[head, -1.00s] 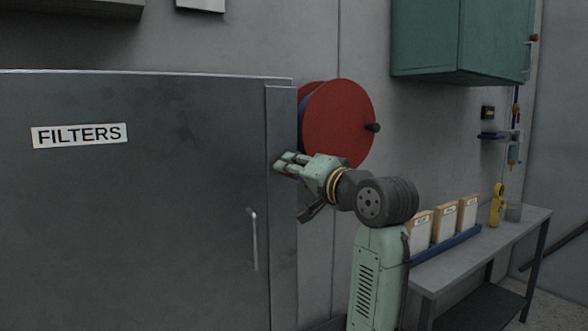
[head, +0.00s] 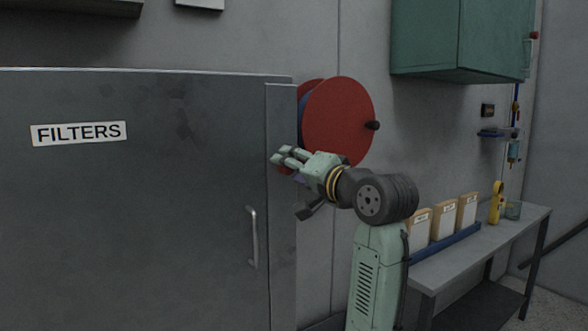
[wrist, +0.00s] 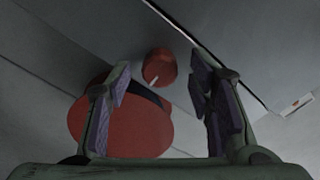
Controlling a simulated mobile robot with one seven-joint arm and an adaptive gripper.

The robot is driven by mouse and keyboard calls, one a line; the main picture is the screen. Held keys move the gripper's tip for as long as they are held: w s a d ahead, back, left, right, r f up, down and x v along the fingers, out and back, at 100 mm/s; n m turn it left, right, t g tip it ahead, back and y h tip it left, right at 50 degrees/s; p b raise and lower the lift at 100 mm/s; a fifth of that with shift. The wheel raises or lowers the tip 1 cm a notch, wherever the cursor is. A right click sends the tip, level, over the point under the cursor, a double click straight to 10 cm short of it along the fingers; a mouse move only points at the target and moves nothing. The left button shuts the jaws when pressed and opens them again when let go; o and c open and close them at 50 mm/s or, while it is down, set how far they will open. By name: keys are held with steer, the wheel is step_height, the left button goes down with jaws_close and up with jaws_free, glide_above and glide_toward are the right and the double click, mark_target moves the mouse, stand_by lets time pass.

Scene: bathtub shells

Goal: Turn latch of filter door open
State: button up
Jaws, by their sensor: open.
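The grey filter door (head: 150,220) with the "FILTERS" label fills the left of the head view and looks closed. Its upright metal handle (head: 252,238) is near its right edge. A small red round piece with a white mark, apparently the latch (wrist: 158,66), shows in the wrist view beyond and between the fingertips. In the head view only a bit of red (head: 285,170) shows behind my fingers. My gripper (head: 288,184) is open and empty at the cabinet's right edge, its fingers pointing left. The wrist view shows both finger sides of my gripper (wrist: 161,78) spread apart.
A large red reel (head: 340,120) with a dark knob is on the wall just behind my gripper. A bench (head: 450,265) with several boxes stands at right. A green wall cabinet (head: 455,40) hangs above it.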

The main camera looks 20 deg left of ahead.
steer(key=v, duration=1.2)
